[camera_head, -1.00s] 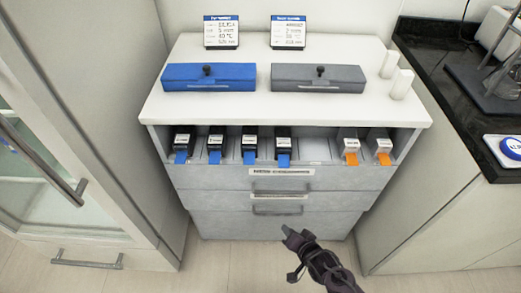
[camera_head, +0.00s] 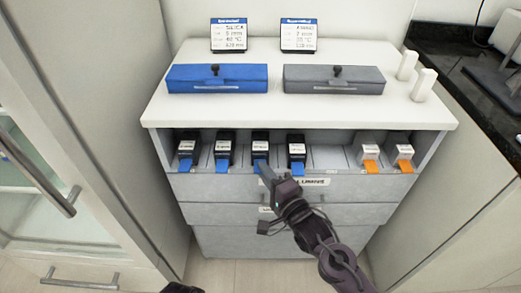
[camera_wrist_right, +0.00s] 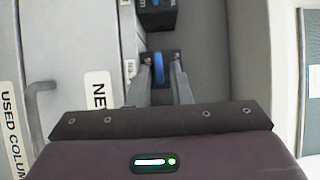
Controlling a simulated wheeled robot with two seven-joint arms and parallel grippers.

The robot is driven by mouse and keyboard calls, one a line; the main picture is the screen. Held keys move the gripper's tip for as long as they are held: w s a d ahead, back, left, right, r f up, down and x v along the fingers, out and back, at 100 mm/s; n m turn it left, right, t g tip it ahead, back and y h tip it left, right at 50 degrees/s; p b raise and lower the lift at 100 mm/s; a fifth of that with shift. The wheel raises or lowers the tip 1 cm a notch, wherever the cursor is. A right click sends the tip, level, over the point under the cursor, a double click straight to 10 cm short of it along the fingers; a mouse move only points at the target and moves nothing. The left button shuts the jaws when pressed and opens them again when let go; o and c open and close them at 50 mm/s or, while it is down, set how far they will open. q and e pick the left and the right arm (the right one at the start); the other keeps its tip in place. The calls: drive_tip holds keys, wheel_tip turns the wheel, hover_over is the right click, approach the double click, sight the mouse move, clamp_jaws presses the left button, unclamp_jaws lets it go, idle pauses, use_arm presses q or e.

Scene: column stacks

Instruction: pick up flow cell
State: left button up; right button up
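Several black cartridges with blue tabs (camera_head: 223,148) stand in the open shelf of the cabinet, left of a bare stretch. White cartridges with orange tabs (camera_head: 369,156) stand at the right. I cannot tell which of them is called a flow cell. My right gripper (camera_head: 266,172) is at the shelf front, by the third black cartridge from the left (camera_head: 260,146). In the right wrist view its fingers (camera_wrist_right: 163,78) are apart, on either side of a blue tab (camera_wrist_right: 158,68). A dark piece at the bottom edge (camera_head: 181,288) may be my left gripper; its fingers are hidden.
A blue box (camera_head: 217,78) and a grey box (camera_head: 334,79) lie on the cabinet top (camera_head: 300,112), with two sign cards and two white cylinders. Drawer fronts (camera_head: 225,187) lie under the shelf. A neighbouring black cartridge (camera_wrist_right: 157,17) is close to my right fingers.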

drive_tip(key=shift+x, duration=0.85)
drive_tip(key=shift+c, duration=0.5)
clamp_jaws()
drive_tip(key=shift+r, duration=0.1)
